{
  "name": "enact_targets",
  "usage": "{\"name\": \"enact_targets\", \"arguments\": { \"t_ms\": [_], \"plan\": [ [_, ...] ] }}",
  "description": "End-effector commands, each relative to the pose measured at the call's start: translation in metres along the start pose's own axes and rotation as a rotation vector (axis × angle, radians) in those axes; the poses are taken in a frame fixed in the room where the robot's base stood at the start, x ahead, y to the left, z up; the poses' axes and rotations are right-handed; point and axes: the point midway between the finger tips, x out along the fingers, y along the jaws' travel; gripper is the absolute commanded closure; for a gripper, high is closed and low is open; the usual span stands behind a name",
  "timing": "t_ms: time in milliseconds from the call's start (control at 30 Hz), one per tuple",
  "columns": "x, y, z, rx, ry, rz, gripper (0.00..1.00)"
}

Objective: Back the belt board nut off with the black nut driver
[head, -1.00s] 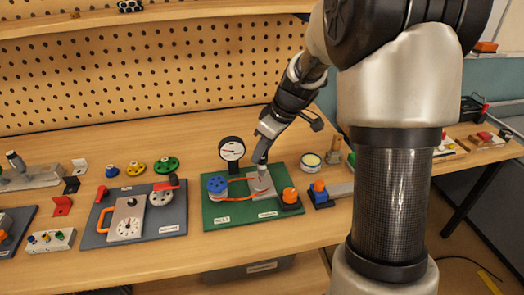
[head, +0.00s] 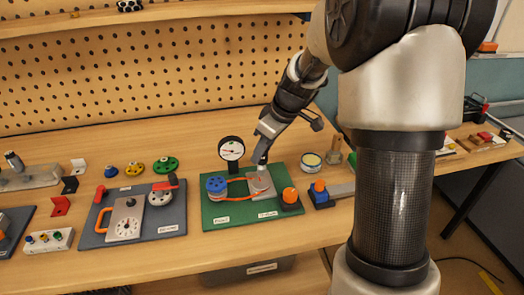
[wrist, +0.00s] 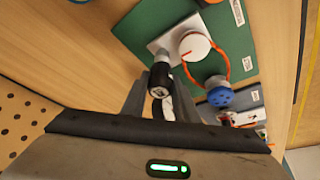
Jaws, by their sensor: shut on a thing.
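The green belt board (head: 212,214) lies on the bench with a blue pulley (head: 216,186) at its left. An orange belt (head: 240,197) runs from it to a pale pulley on a grey plate (head: 264,193). In the wrist view the pale pulley (wrist: 194,46) bears a red line. My gripper (head: 262,160) is shut over the grey plate. In the wrist view it holds the black nut driver (wrist: 161,75) between its fingers, with the driver's far end at the plate beside the pale pulley. The nut is hidden, so I cannot tell how the driver sits on it.
A round gauge (head: 231,149) stands just behind the board. An orange knob (head: 290,195) is at the board's right, and a blue block with an orange top (head: 320,192) lies beyond it. A grey-blue board (head: 165,222) lies to the left. The bench front is clear.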

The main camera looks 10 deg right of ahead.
Motion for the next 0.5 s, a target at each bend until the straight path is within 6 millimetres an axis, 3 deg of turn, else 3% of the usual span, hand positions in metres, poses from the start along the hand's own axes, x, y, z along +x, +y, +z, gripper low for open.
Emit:
{"name": "enact_targets", "arguments": {
  "t_ms": [500],
  "plan": [
    [0.0042, -0.0001, 0.0013, 0.000, 0.001, 0.001, 0.93]
  ]
}}
